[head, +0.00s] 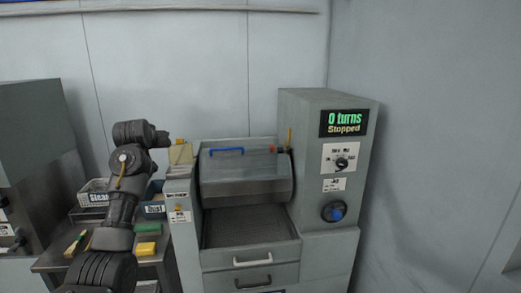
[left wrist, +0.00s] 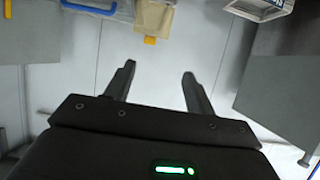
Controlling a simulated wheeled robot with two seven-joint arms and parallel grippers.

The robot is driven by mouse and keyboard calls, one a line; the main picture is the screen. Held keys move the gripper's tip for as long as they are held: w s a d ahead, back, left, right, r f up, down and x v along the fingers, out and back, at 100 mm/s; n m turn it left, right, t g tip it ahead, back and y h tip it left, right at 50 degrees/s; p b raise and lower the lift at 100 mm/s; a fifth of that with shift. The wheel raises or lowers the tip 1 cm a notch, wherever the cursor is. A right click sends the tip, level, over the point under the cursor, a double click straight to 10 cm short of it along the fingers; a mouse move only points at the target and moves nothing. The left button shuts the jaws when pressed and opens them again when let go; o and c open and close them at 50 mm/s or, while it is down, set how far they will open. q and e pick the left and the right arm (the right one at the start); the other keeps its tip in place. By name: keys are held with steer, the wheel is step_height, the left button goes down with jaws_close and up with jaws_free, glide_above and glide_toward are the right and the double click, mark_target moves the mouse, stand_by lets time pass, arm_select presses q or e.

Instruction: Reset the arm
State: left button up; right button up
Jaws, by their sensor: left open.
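My left arm (head: 118,205) rises from the lower left in the head view, bent at an elbow, with its dark end beside the machine's left post. In the left wrist view my left gripper (left wrist: 158,80) has its two fingers spread apart with nothing between them. Pale wall shows behind the fingers. The grey press machine (head: 245,175) stands to the right of the arm, with a rounded cover and a blue handle (head: 227,151). Its display (head: 344,123) reads "0 turns" and "Stopped". My right gripper is in neither view.
A side table (head: 58,258) at the left holds labelled bins (head: 94,193), a green block (head: 147,229) and a yellow block (head: 146,248). A dark grey cabinet (head: 35,130) stands at the far left. A blue knob (head: 334,211) is on the machine's right column. Open floor lies right.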

arm_select(q)
steer(key=s+d+f+m+g, duration=0.1)
steer(key=s+f+g, duration=0.2)
steer(key=f, duration=3.1)
steer(key=s+d+f+m+g, duration=0.1)
steer(key=s+f, duration=0.5)
steer(key=f, duration=0.4)
steer(key=s+f+g+b, duration=0.1)
steer(key=s+f, duration=0.5)
steer(key=f, duration=0.4)
steer(key=s+d+f+m+g, duration=0.1)
steer(key=s+f, duration=0.4)
steer(key=f, duration=0.5)
steer(key=s+d+f+g+h+b, duration=0.1)
steer(key=s+f+g, duration=0.1)
steer(key=s+f, duration=1)
steer(key=s+f+g, duration=0.1)
steer(key=s+f, duration=0.7)
steer(key=s, duration=0.8)
steer(key=s+d+f+g, duration=0.1)
steer(key=s+f, duration=0.2)
steer(key=s, duration=1.1)
steer(key=s+d+f+m+g+h, duration=0.1)
steer(key=s+f, duration=0.2)
steer(key=s, duration=1.1)
steer(key=shift+s+g, duration=0.4)
